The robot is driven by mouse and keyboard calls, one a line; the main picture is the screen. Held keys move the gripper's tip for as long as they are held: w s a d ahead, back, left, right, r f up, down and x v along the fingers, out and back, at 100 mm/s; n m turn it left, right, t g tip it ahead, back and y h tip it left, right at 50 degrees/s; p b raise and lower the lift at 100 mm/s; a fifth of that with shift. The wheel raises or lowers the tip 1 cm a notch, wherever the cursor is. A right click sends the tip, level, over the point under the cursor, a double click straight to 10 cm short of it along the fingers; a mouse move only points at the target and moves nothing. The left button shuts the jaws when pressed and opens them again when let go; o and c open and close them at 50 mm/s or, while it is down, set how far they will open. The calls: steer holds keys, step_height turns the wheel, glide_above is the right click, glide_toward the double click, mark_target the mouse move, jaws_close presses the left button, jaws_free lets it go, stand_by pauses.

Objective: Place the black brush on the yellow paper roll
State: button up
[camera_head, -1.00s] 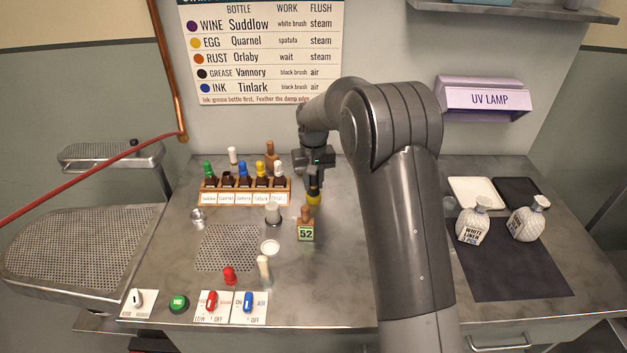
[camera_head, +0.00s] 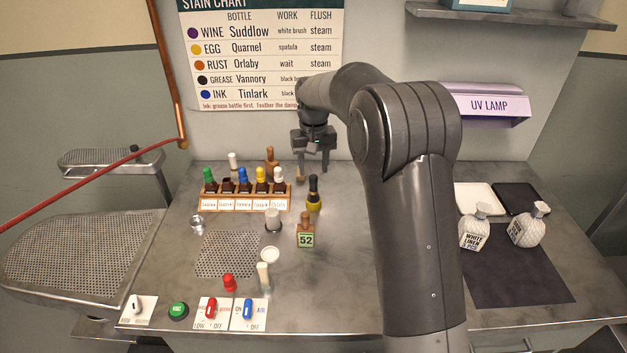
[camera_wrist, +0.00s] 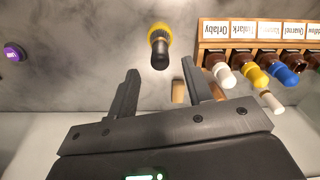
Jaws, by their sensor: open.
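The black brush (camera_head: 314,185) stands upright on the yellow paper roll (camera_head: 313,206), right of the bottle rack. In the wrist view the brush's dark handle (camera_wrist: 159,52) points toward the camera, with the yellow roll (camera_wrist: 160,29) around its far end. Whether it sits on top or inside the core I cannot tell. My gripper (camera_head: 312,170) is open and empty, above and behind the brush. In the wrist view its fingers (camera_wrist: 160,72) are spread, and the brush lies beyond their tips, apart from them.
White bottles (camera_head: 474,228) stand on a dark mat at right. A purple-capped item (camera_wrist: 14,51) shows in the wrist view.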

step_height(320, 180, up, 4)
steer(key=shift+r, duration=0.1)
steer(key=shift+s+d+r, duration=0.1)
steer(key=shift+r, duration=0.1)
steer(key=s+d+r+t, duration=0.1)
steer(key=s+d+r, duration=0.2)
steer(key=s, duration=0.3)
steer(key=s+d+r+m+t, duration=0.1)
steer(key=s+d+r, duration=0.2)
steer(key=s+r, duration=0.15)
steer(key=s+d+r+t, duration=0.1)
steer(key=s+d+r, duration=0.2)
steer(key=s, duration=0.3)
steer(key=s+d+f+t, duration=0.1)
steer(key=s+d+f, duration=0.1)
steer(key=s, duration=0.8)
steer(key=s+d+f+m+t, duration=0.1)
steer(key=s+d+f, duration=0.1)
steer(key=s, duration=0.8)
steer(key=shift+s+d+f+m+t, duration=0.15)
steer(key=shift+s+d+m+t, duration=0.2)
steer(key=shift+d, duration=0.55)
